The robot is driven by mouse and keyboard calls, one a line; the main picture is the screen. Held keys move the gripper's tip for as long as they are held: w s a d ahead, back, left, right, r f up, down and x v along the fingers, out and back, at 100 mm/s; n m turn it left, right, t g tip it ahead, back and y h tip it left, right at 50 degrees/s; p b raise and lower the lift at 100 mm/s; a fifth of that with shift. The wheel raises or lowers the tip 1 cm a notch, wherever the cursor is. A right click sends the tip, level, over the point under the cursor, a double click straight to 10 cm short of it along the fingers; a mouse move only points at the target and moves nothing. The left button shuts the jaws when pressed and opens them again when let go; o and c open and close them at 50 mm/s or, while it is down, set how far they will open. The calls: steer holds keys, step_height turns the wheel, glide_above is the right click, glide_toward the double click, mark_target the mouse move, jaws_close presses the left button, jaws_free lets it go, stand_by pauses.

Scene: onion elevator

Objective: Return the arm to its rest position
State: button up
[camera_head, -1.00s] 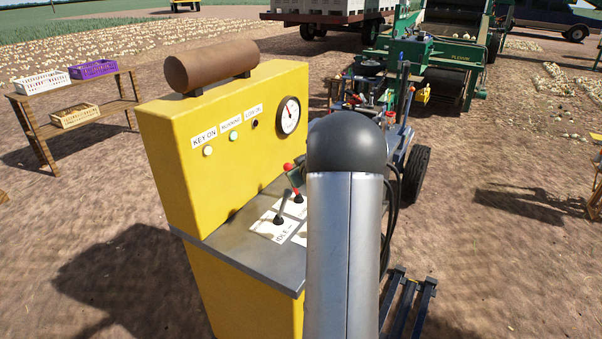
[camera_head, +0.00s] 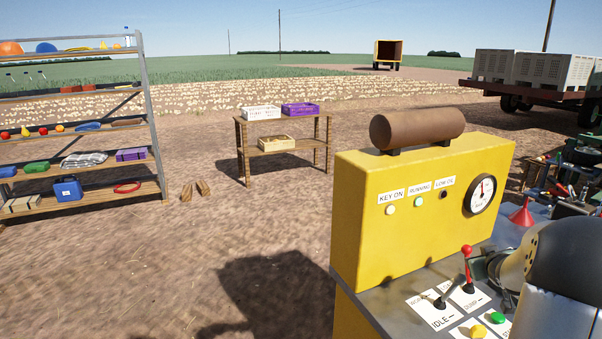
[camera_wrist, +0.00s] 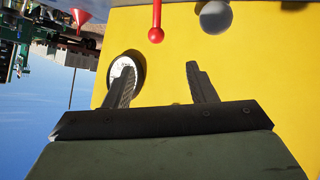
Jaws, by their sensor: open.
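My gripper (camera_wrist: 160,85) is open and empty in the wrist view, with its two dark fingers apart in front of the yellow panel. In the head view my arm covers the lower right corner, and the fingers cannot be made out there. The yellow control console (camera_head: 420,215) stands right of centre in the head view. Its red-knobbed lever (camera_head: 467,262) and grey lever (camera_head: 450,292) rise from the shelf. The red lever (camera_wrist: 156,25) and a grey knob (camera_wrist: 215,17) show at the top of the wrist view, apart from the fingers.
The round gauge (camera_head: 481,194) and a brown cylinder (camera_head: 417,129) are on the console. A green button (camera_head: 498,318) and a yellow button (camera_head: 478,331) sit on its shelf. A shelving rack (camera_head: 154,120) stands left and a wooden table (camera_head: 242,140) behind.

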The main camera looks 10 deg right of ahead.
steer(key=s+a+r+g, duration=0.1)
steer(key=a+r+g, duration=0.1)
steer(key=a, duration=0.8)
steer(key=s+a+f+g+y, duration=0.2)
steer(key=s+a+g, duration=0.2)
steer(key=s+a, duration=1)
steer(key=s+a+f+g+y, duration=0.2)
steer(key=s+a+g+y, duration=0.1)
steer(key=s+a, duration=1.2)
steer(key=shift+a+f+n+g, duration=0.15)
steer(key=shift+a+n+g, duration=0.15)
steer(key=shift+a+g, duration=0.5)
